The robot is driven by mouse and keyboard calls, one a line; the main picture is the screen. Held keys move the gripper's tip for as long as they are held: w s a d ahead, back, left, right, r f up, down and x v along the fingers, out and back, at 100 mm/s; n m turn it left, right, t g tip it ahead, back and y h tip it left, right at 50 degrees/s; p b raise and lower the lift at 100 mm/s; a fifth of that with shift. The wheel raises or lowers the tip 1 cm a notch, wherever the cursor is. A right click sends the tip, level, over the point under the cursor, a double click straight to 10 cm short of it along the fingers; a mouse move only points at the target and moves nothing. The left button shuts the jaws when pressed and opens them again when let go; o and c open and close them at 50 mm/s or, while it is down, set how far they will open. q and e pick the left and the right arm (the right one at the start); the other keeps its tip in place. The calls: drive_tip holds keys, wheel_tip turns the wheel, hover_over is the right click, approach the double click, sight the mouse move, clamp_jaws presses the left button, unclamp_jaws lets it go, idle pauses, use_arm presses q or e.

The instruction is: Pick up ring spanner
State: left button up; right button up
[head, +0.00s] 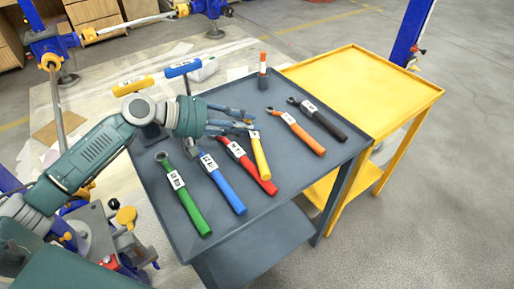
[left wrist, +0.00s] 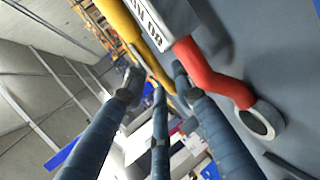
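Several spanners lie on the grey tabletop (head: 285,180): green (head: 183,195), blue (head: 222,184), red (head: 247,166), yellow (head: 260,158), orange (head: 303,134) and black (head: 323,120). The green one shows a ring-shaped head at its far end. My left gripper (head: 250,118) is above the table at the head of the yellow spanner, its fingers spread. In the left wrist view, the yellow spanner (left wrist: 122,22) runs toward the gap between the open fingertips (left wrist: 157,85). The red spanner (left wrist: 205,70) with a round ring end (left wrist: 262,120) is beside them. Contact is unclear.
A yellow table (head: 365,85) adjoins the grey one at the right, its top empty. An orange-and-white upright item (head: 263,68) stands at the grey table's back edge. Blue screw-jack parts (head: 55,45) are at the left. Floor at the right is clear.

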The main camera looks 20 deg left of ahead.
use_arm(q)
clamp_jaws()
drive_tip(key=shift+r, duration=0.1)
